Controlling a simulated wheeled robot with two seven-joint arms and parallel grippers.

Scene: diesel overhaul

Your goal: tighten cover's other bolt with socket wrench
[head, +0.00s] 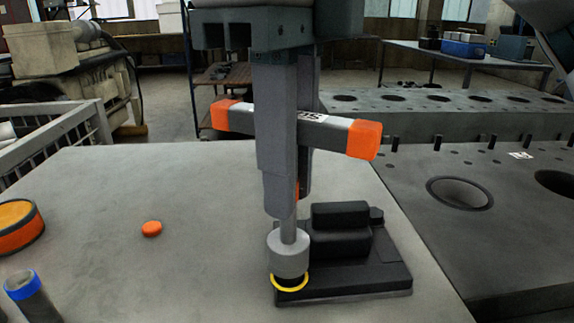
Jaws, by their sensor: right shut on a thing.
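A yellow ring (290,287) shows around the socket's foot; any bolt under the socket is hidden. The cover lies flat on the grey table, with raised dark blocks on it. A small dark piece (376,215) shows at its back right. My left gripper is not in view.
A small orange disc (151,229) lies on the grey table (200,190). An orange and black round object (18,230) and a dark cylinder with a blue rim (25,290) stand at the left. The engine block (430,170) with round bores is at the right.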

